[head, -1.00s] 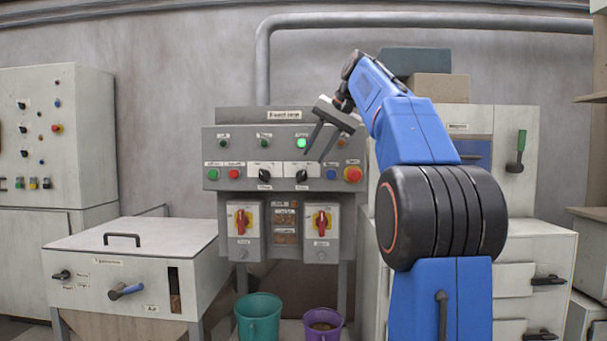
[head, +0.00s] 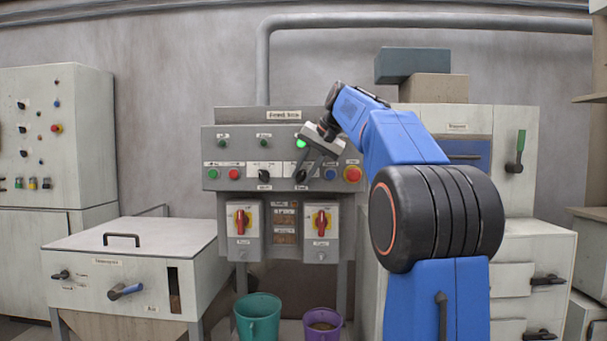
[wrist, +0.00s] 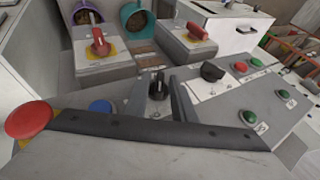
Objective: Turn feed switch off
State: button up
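A grey control panel (head: 232,147) stands ahead, with two black rotary knobs in its lower row. The right black knob (wrist: 157,84) stands between the two fingers of my gripper (wrist: 158,92) in the wrist view, with small gaps at its sides. My gripper (head: 307,174) is open in front of this knob in the head view and partly hides it. The left black knob (head: 264,176) is free, and it also shows in the wrist view (wrist: 212,72). The labels are too blurred to tell which knob is the feed switch.
A red mushroom button (head: 353,174) and a blue button (head: 330,174) sit just right of the knob. A green lamp (head: 301,143) glows above it. Two red-handled switches (head: 241,221) (head: 321,221) are below. Teal (head: 258,318) and purple (head: 323,325) buckets stand underneath.

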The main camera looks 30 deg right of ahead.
grip_shut()
jog(key=h, duration=0.1)
jog(key=g+h, duration=0.1)
jog(key=g, duration=0.1)
jog(key=shift+w+a+r+n+h, duration=0.15)
jog(key=shift+w+a+n+h, duration=0.1)
jog(key=shift+a+n+h, duration=0.15)
jog(key=shift+w+a+n+g+h, duration=0.15)
jog(key=shift+n+g+h, duration=0.25)
jog(key=shift+g+h, duration=1)
jog(key=shift+w+a+n+g+h, duration=0.15)
jog(key=shift+n+g+h, duration=0.45)
jog(key=shift+h, duration=1.3)
jog(key=shift+g, duration=0.3)
